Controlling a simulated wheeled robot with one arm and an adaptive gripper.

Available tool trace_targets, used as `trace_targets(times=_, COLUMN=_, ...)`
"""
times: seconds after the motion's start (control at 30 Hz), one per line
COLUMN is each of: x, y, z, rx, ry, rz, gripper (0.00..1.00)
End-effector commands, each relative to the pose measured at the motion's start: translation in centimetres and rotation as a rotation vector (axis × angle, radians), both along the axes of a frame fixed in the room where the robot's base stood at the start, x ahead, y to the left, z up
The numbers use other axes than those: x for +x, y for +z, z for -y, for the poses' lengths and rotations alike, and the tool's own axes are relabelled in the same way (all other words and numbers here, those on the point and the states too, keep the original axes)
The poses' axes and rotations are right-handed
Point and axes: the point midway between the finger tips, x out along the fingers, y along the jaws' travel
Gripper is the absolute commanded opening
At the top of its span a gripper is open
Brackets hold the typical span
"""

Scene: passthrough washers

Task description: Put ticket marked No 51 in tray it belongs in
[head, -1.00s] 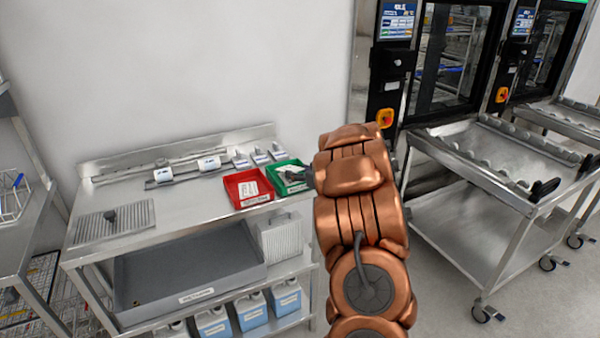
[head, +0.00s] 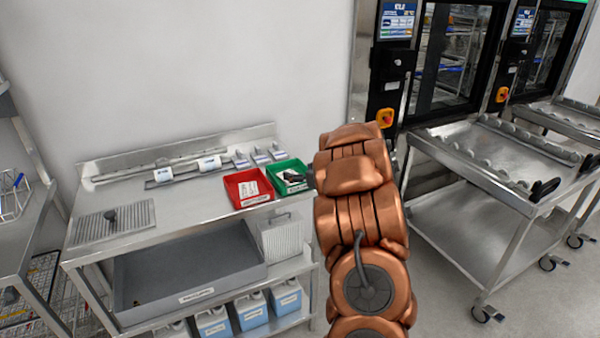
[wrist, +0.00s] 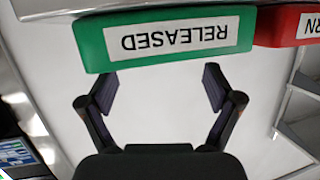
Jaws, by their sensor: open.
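A green tray (head: 281,164) stands at the right end of the steel bench. In the wrist view its front wall (wrist: 93,48) carries a label reading RELEASED, upside down. A red tray (head: 233,190) stands to its left with a white paper (head: 249,188) in it; no number is readable. Only part of the red tray's label, ending in RN, shows in the wrist view. My gripper (wrist: 158,88) is open with nothing between its fingers. In the head view its dark fingers (head: 294,176) are at the green tray. I cannot make out No 51 on any ticket.
Several white-labelled holders stand along the back of the bench (head: 140,193). A grey bin (head: 180,276) and blue-labelled containers (head: 252,312) are below. A steel trolley (head: 500,160) stands on the right before the washers. Floor lies between bench and trolley.

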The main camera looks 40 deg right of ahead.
Motion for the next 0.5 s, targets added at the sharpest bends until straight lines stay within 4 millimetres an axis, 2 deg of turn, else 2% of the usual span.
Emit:
trace_targets(times=0.17, x=-1.4, y=0.5, z=-0.1, rx=-0.002, ry=-0.003, rz=0.000, gripper=0.90)
trace_targets(times=0.5, x=-7.1, y=2.2, z=-0.7, rx=-0.001, ry=-0.004, rz=0.001, gripper=0.90)
